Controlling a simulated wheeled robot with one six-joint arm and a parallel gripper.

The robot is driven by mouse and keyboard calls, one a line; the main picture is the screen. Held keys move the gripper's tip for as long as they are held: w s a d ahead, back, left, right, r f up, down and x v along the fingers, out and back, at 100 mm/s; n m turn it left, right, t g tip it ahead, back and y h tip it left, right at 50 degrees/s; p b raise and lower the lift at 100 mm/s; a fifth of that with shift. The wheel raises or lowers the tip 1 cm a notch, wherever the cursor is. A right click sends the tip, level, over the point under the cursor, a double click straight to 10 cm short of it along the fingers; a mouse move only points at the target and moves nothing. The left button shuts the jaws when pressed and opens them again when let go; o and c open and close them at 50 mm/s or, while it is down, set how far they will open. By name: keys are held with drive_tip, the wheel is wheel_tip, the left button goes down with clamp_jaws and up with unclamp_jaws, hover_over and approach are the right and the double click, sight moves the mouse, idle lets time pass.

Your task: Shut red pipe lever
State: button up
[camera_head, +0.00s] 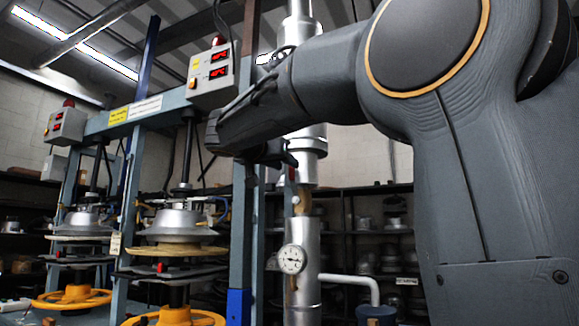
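A silver vertical pipe (305,250) stands right of the middle, with a round white gauge (292,259) on its front. A small reddish strip (291,174) shows beside the pipe above the gauge, just under my wrist; it may be the red pipe lever, but it is too small and too covered to be sure of its position. My arm reaches in from the right across the upper part of the pipe.
Two hat presses (180,222) stand at the left in a blue-grey frame, with yellow handwheels (78,298) below and control boxes (212,72) above. Dark shelves (345,240) with metal hat moulds line the back wall. A white side pipe (352,282) branches off low on the right.

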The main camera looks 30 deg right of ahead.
sight(291, 168)
drive_tip(key=shift+p+x, duration=0.4)
drive_tip(key=shift+x, duration=1.45)
clamp_jaws()
